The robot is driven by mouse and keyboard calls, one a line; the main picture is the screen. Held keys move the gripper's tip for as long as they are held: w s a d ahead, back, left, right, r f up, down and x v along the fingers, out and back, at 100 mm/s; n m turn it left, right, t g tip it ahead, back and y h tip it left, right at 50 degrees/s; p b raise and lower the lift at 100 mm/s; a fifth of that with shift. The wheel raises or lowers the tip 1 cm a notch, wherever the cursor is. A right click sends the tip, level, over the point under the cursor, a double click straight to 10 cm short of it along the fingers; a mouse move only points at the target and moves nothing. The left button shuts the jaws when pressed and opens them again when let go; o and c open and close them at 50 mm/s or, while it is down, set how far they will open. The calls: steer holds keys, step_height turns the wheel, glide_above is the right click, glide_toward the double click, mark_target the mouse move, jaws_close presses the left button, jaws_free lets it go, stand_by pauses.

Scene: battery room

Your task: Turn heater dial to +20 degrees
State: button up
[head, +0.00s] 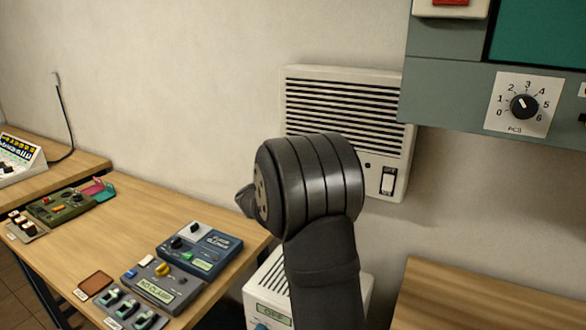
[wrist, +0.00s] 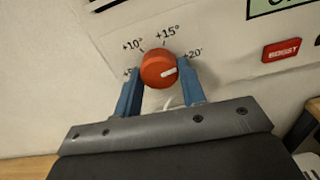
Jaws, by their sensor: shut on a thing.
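The heater dial (wrist: 158,72) is a round red knob with a white pointer mark, in the middle of the wrist view. Labels +10°, +15° and +20° curve around its far side, with a partly hidden label at the left. The white mark points right and slightly up, a little below the +20° label (wrist: 193,52). My gripper (wrist: 160,68) has its two blue fingers shut on the dial, one on each side.
A red BOOST button (wrist: 282,50) and a pale green display (wrist: 270,7) are on the heater panel. A wooden table (head: 130,215) with several small devices stands at the left. A wall vent with a switch (head: 388,182) is behind my arm. Another wooden surface (head: 480,300) lies right.

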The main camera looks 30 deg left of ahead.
steer(key=shift+m, duration=0.6)
steer(key=o, duration=1)
steer(key=s, duration=1.7)
steer(key=shift+s, duration=0.25)
steer(key=shift+w, duration=0.1)
steer(key=w, duration=1.7)
steer(key=shift+w, duration=0.15)
